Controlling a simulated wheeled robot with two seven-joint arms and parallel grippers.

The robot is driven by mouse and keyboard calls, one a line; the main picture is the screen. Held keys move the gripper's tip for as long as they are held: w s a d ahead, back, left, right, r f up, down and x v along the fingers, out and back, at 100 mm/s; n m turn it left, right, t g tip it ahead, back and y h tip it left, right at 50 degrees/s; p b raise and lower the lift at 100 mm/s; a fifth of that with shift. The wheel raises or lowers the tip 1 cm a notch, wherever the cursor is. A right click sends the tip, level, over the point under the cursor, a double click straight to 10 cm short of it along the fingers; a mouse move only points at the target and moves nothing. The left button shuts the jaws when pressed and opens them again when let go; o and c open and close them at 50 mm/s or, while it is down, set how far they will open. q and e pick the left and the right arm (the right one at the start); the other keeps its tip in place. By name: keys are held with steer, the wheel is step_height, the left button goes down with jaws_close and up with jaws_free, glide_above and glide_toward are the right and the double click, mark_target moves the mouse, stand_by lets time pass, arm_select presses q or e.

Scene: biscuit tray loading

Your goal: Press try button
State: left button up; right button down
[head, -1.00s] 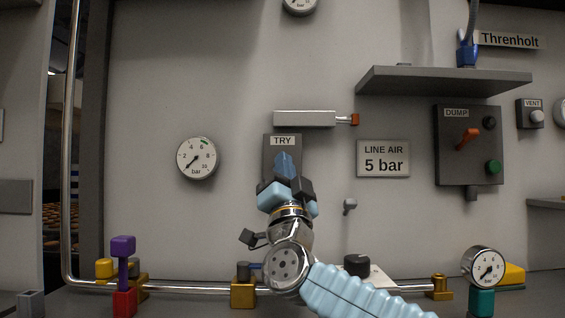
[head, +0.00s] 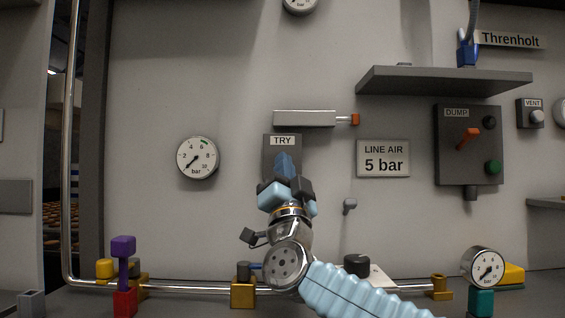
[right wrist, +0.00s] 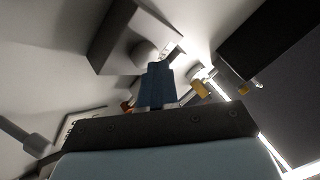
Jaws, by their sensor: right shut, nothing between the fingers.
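The TRY box (head: 269,150) is a dark grey box on the pale wall panel, with a white TRY label (head: 282,141) at its top. My right gripper (head: 285,160) is in front of its lower part, blue fingers shut and empty, and hides the button in the head view. In the right wrist view, a grey box (right wrist: 108,45) with a pale round button (right wrist: 145,53) shows just beyond the shut fingertips (right wrist: 158,68). I cannot tell whether they touch. My left gripper is out of view.
A metal cylinder (head: 304,118) with an orange tip is above the TRY box. A gauge (head: 197,158) is to the left; the DUMP box (head: 450,145) with an orange lever is to the right. A pipe (head: 190,289) runs along the bottom.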

stand_by(0.5)
steer(key=shift+s+b, duration=0.55)
steer(key=shift+s, duration=0.25)
steer(key=s+b, duration=0.2)
steer(key=s, duration=0.3)
stand_by(0.9)
